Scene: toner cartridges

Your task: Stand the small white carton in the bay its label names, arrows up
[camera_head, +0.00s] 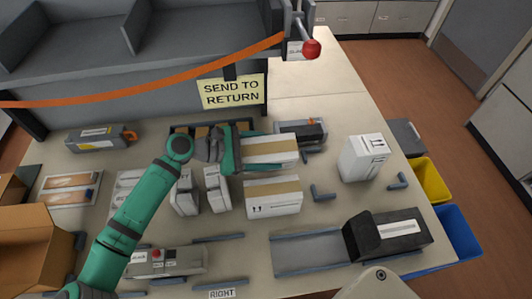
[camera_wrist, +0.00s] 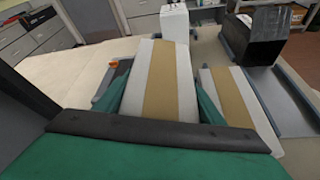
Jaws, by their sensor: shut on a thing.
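My gripper (camera_head: 250,152) is shut on a white carton (camera_head: 272,147) with a tan tape strip. The carton lies on its side, with its long axis pointing right in the head view. In the wrist view this carton (camera_wrist: 160,85) sits between the green fingers. I cannot read a label or arrows on it. A similar taped white carton (camera_head: 273,197) lies just in front, with arrows on its near side. Another white carton (camera_head: 361,160) stands upright at the right, with arrows on its label.
A SEND TO RETURN sign (camera_head: 233,91) hangs at the back below an orange strap (camera_head: 170,82). A dark box (camera_head: 387,236) sits at the right end of a grey ramp (camera_head: 307,252). Blue-grey corner pieces (camera_head: 323,194) mark the table.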

